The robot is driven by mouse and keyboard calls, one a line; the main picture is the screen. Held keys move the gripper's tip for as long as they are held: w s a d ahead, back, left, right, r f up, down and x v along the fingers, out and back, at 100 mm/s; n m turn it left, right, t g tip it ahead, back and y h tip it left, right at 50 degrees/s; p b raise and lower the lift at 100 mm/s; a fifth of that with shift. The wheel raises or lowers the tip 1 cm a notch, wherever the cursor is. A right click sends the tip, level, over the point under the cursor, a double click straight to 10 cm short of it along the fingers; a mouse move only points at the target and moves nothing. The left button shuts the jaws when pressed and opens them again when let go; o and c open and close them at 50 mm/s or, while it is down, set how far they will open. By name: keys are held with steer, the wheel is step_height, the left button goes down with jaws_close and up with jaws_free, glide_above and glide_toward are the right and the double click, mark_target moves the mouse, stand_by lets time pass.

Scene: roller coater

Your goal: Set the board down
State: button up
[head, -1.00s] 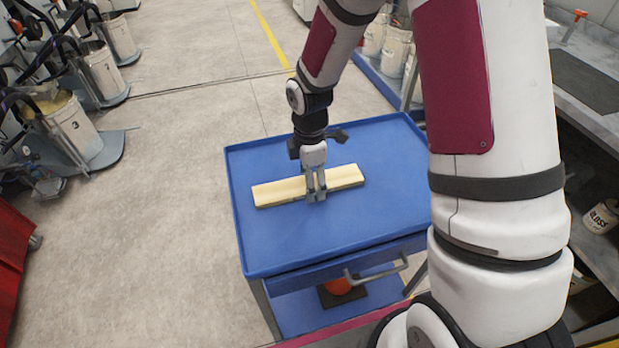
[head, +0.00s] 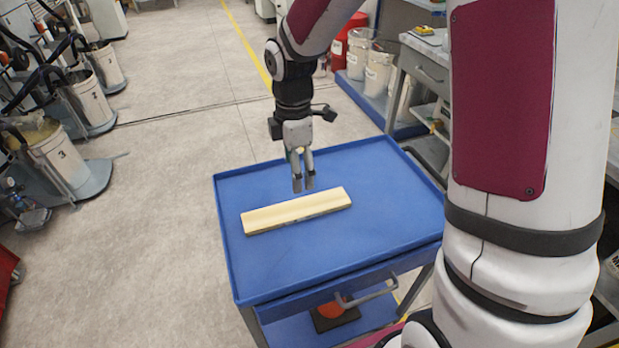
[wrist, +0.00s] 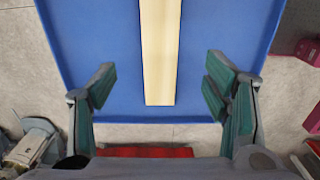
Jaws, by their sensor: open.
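The board (head: 296,211) is a long, pale wooden plank. It lies flat on the blue top of the cart (head: 375,225). In the wrist view the board (wrist: 160,50) runs from the top edge down between the fingers, apart from both. My gripper (head: 304,189) is open and empty. It points down above the cart top, clear of the board. In the wrist view the two green-padded fingers of my gripper (wrist: 160,90) are spread wide on either side of the board.
The cart has a raised rim, a grey handle (head: 367,294) and a lower shelf with an orange object (head: 332,309). Buckets on machines (head: 58,160) stand at the left. Shelving with white buckets (head: 378,73) stands at the back right. Much of the blue top is bare.

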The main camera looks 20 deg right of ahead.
steer(key=s+d+r+m+t+h, duration=0.1)
steer(key=s+d+r+m+t, duration=0.15)
steer(key=s+r+m, duration=1.05)
steer(key=s+m, duration=0.1)
steer(key=s, duration=0.4)
steer(key=s+d+r+m+y, duration=0.1)
steer(key=s+r+m, duration=0.2)
steer(key=s, duration=0.5)
steer(key=shift+d+m+t, duration=0.2)
steer(key=shift+m+t, duration=0.25)
steer(key=shift+m, duration=0.05)
